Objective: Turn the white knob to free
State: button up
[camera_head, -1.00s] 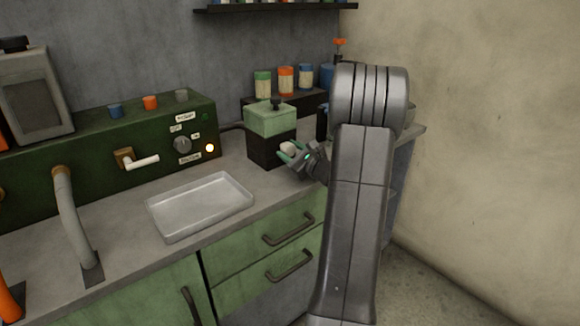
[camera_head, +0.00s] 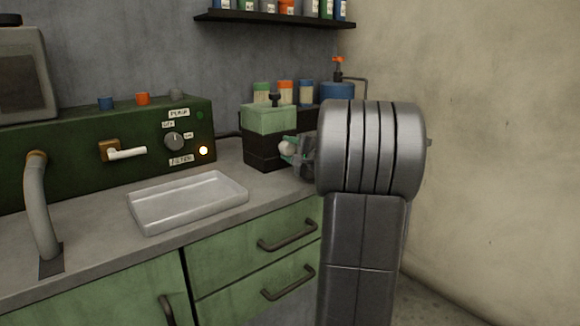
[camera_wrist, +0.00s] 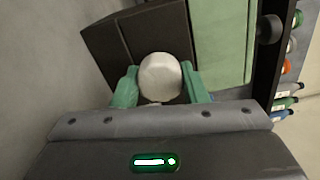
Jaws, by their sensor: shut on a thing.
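The white knob (camera_wrist: 160,76) is a rounded cap on the dark lower side of a box with a green top (camera_head: 268,118). In the wrist view it sits between the two green fingers of my gripper (camera_wrist: 161,88), which is shut on it. My arm hides much of the gripper. No mark showing the knob's setting can be made out.
A shallow white tray (camera_head: 188,203) lies on the counter (camera_head: 95,235). Several jars and a blue container (camera_head: 337,92) stand behind the box.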

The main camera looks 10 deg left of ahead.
jog(key=shift+f+n+b, duration=0.25)
jog(key=shift+n+b, duration=0.7)
jog(key=shift+n, duration=0.05)
jog(key=n+b, duration=0.1)
jog(key=n, duration=0.1)
jog(key=shift+r+n, duration=0.15)
jog(key=shift+n, duration=0.15)
jog(key=n, duration=0.6)
jog(key=shift+r, duration=0.1)
jog(key=shift+n, duration=0.3)
jog(key=o, duration=1)
jog(key=shift+c, duration=0.2)
jog(key=p+v, duration=0.2)
jog(key=v, duration=1.1)
jog(key=shift+s+d, duration=0.25)
jog(key=shift+s, duration=0.05)
jog(key=shift+w, duration=0.1)
